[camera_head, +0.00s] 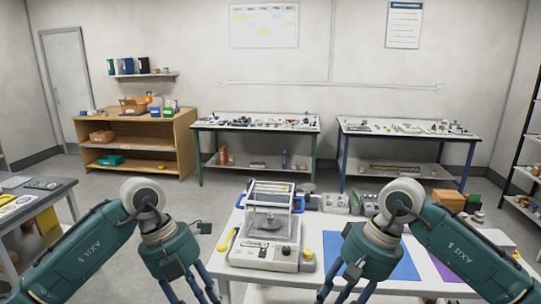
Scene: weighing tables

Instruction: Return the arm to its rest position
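My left gripper (190,291) hangs fingers-down at the left of the front table, over its left edge. My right gripper (346,291) hangs fingers-down over the table's front, by the blue mat (397,262). The fingers of both grippers look spread apart, with nothing visible between them. The lowest part of the fingers meets the bottom edge of the picture. Between the grippers stands a weighing balance (262,257) with a clear draft shield (270,208), apart from both.
The white front table (318,240) also bears a yellow item (308,254) and grey devices (335,203) behind. A dark side table (38,193) stands left. A wooden shelf (150,130) and two work tables (258,121) (408,132) line the back. Grey floor lies between.

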